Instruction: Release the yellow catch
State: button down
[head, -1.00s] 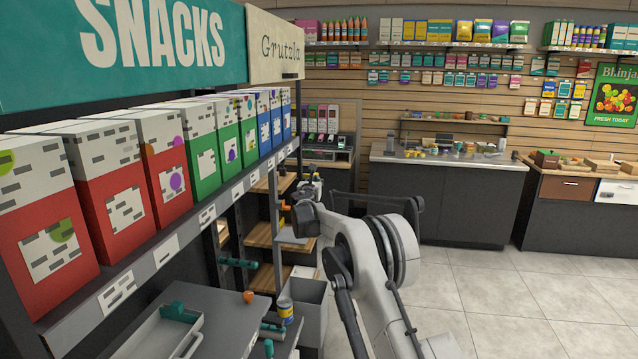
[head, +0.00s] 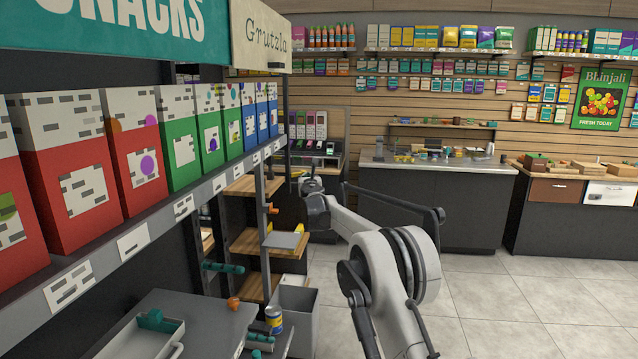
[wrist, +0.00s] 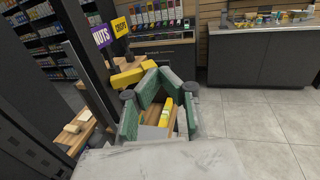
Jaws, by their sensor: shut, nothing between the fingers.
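My gripper (wrist: 157,77) has green-padded fingers that come together at the tips, with nothing between them. In the head view the arm's end (head: 313,187) is in front of the wooden shelves, and its fingers are too small to make out. A yellow bar (wrist: 165,110) shows through the gap behind the fingertips, beside a grey plate (wrist: 153,132). In the head view a small yellow piece (head: 299,229) sits at the edge of a grey plate (head: 284,240). Another yellow piece (wrist: 127,77) lies left of the fingertips; I cannot tell which is the catch.
A dark shelf post (wrist: 90,80) stands left of my gripper. Snack boxes (head: 140,150) line the left shelf. A grey bin (head: 295,318) stands below the wooden shelves (head: 262,240). The tiled floor (head: 490,300) to the right is clear.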

jog(key=s+d+b, duration=0.4)
jog(key=s+d, duration=0.2)
jog(key=s, duration=0.5)
jog(key=shift+s+d, duration=0.25)
jog(key=shift+d, duration=0.15)
dwell(0.3)
